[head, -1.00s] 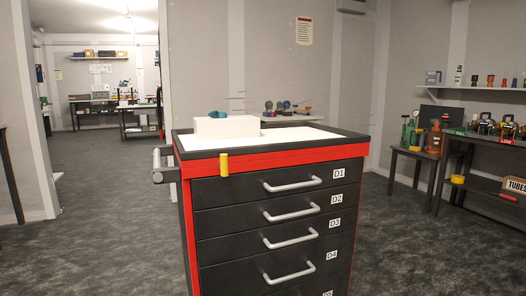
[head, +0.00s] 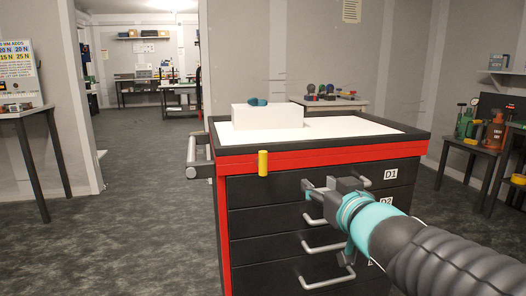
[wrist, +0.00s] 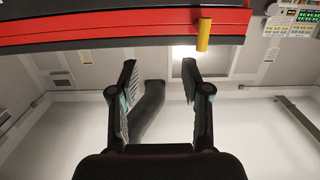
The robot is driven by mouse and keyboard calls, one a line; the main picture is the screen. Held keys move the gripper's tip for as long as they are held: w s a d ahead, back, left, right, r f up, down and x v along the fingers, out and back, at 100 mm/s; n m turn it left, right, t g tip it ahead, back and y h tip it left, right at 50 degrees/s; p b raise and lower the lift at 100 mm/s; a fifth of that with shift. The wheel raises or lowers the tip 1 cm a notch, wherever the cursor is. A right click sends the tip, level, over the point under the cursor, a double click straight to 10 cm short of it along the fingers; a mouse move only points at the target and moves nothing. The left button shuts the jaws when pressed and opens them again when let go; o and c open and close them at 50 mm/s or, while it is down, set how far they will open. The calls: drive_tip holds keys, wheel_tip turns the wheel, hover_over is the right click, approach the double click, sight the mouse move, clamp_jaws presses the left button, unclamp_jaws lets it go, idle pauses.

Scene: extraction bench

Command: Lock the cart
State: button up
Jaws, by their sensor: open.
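The cart (head: 238,242) is a black drawer cabinet with a red band (head: 330,158) under its top. A yellow upright cylinder (head: 263,163), which looks like the lock, sits on the red band near the front left corner. The cylinder also shows at the top of the wrist view (wrist: 204,35), beside the red edge. My gripper (head: 308,203) is in front of the upper drawers, right of and below the yellow cylinder. In the wrist view its fingers (wrist: 158,80) are spread and empty, apart from the cylinder.
Bar handles cross the drawers, and a push handle (head: 200,170) sticks out on the cart's left side. A white box (head: 267,117) with a teal item stands on the cart top. A table with a sign (head: 18,75) is at left. Floor left of the cart is clear.

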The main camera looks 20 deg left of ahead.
sight(265, 156)
drive_tip(key=a+r+n+g+y, duration=0.1)
drive_tip(key=a+r+n+y, duration=0.15)
drive_tip(key=a, duration=0.35)
drive_tip(key=shift+y, duration=0.35)
drive_tip(key=x, duration=1.3)
drive_tip(key=shift+s+a+f, duration=0.15)
drive_tip(key=shift+s+f, duration=0.1)
clamp_jaws()
